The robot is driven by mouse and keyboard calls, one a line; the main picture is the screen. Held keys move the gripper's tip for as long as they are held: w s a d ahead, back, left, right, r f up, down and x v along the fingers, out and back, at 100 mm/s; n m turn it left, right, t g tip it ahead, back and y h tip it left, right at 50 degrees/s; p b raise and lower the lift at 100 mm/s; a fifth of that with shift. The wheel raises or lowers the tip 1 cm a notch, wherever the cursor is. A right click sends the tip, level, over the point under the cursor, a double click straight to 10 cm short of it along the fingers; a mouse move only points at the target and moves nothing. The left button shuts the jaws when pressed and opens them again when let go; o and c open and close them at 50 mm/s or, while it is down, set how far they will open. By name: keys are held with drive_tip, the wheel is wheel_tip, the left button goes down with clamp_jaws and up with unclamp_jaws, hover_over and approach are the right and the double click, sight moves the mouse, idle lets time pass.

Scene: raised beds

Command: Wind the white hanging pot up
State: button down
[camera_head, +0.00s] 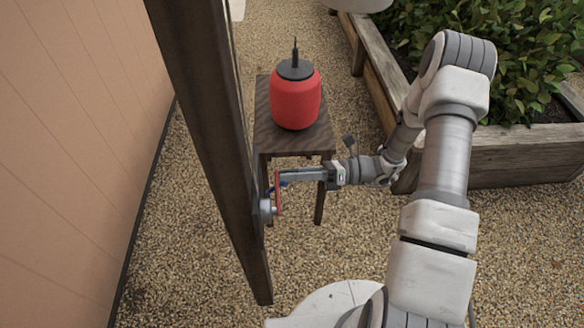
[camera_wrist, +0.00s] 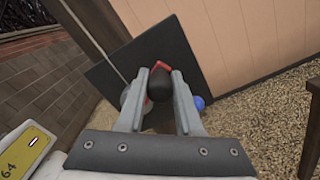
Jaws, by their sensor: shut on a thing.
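A winch (camera_head: 266,208) with a grey drum is fixed to the dark post (camera_head: 215,120). Its red crank arm (camera_head: 278,192) stands roughly upright in the head view. My gripper (camera_head: 281,176) reaches in from the right at the crank's upper end. In the wrist view the gripper (camera_wrist: 160,92) is shut on the black crank knob (camera_wrist: 158,90), with the red crank arm (camera_wrist: 159,66) just beyond. A pale rounded thing (camera_head: 358,4), cut off by the top edge, may be the white hanging pot; most of it is out of view.
A red lidded container (camera_head: 296,98) stands on a small dark wooden table (camera_head: 262,118) behind my gripper. A blue ball-shaped part (camera_wrist: 198,103) shows beside the fingers. A planted wooden raised bed (camera_head: 490,165) is at right, a panelled wall (camera_head: 90,130) at left. Gravel lies between.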

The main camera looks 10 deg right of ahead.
drive_tip(key=shift+w+d+f+m+p, duration=0.1)
drive_tip(key=shift+w+f+m+p, duration=0.1)
drive_tip(key=shift+f+m, duration=0.3)
drive_tip(key=shift+w+f+m+p, duration=0.15)
drive_tip(key=shift+f+m, duration=0.2)
drive_tip(key=shift+m, duration=0.25)
drive_tip(key=c, duration=0.6)
unclamp_jaws()
drive_tip(key=d, duration=1.7)
drive_tip(key=shift+s+d, duration=0.2)
drive_tip(key=shift+s, duration=0.1)
